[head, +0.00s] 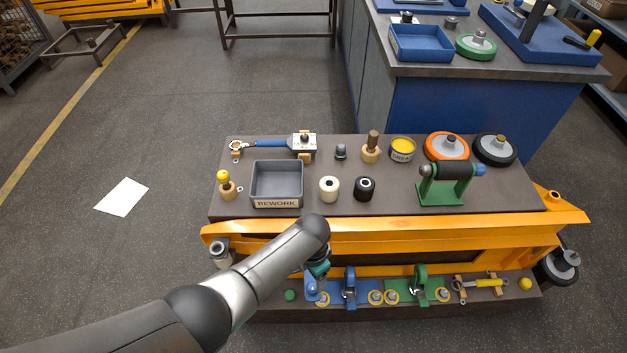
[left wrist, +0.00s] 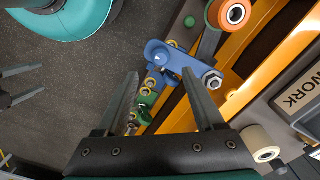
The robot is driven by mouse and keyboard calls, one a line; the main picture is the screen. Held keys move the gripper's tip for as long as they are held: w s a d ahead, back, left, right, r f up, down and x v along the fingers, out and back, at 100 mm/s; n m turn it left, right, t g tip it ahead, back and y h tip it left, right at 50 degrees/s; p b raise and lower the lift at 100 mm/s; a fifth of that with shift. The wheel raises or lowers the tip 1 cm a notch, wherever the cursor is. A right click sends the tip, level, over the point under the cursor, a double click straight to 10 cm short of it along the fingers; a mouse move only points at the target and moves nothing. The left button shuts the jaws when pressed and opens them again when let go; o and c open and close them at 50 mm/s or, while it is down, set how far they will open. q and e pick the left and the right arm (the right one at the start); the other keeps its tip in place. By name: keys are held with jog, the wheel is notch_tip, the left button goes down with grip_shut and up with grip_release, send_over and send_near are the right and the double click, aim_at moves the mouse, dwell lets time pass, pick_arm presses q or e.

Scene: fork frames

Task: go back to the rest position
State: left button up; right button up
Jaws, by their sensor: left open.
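My left gripper (head: 317,270) is at the front of the cart, just over its lower shelf. In the head view my own forearm hides most of it. In the left wrist view its two fingers (left wrist: 160,74) are apart, with nothing held between them. A blue bracket (left wrist: 165,55) lies past the fingertips; I cannot tell whether they touch it. The bracket also shows beside the wrist in the head view (head: 312,289). My right gripper cannot be made out in the head view.
The orange cart rail (head: 400,231) runs close behind my left wrist. The cart's top (head: 390,205) carries a grey REWORK bin (head: 277,182), rollers and wheels. Green fork (head: 419,285) and other parts line the lower shelf. Open floor with white paper (head: 122,197) lies left.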

pick_arm(q)
jog(key=s+a+f+n+h, duration=0.1)
jog(key=s+a+f+n, duration=0.55)
jog(key=s+f, duration=0.7)
jog(key=s+a+f+n, duration=0.1)
jog(key=s+a, duration=0.5)
jog(key=s, duration=0.3)
jog(key=s+a+f+n+t+y, duration=0.1)
jog(key=s+a+f, duration=0.1)
jog(key=s+a, duration=0.3)
jog(key=s, duration=0.4)
jog(key=shift+s+a, duration=0.35)
pick_arm(e)
jog(key=s+a+g, duration=0.1)
jog(key=s+a, duration=0.3)
jog(key=s, duration=0.2)
jog(key=shift+a+f+y, duration=0.3)
jog(key=shift+a+f, duration=0.05)
jog(key=shift+w+d, duration=0.2)
jog(key=shift+d, duration=0.15)
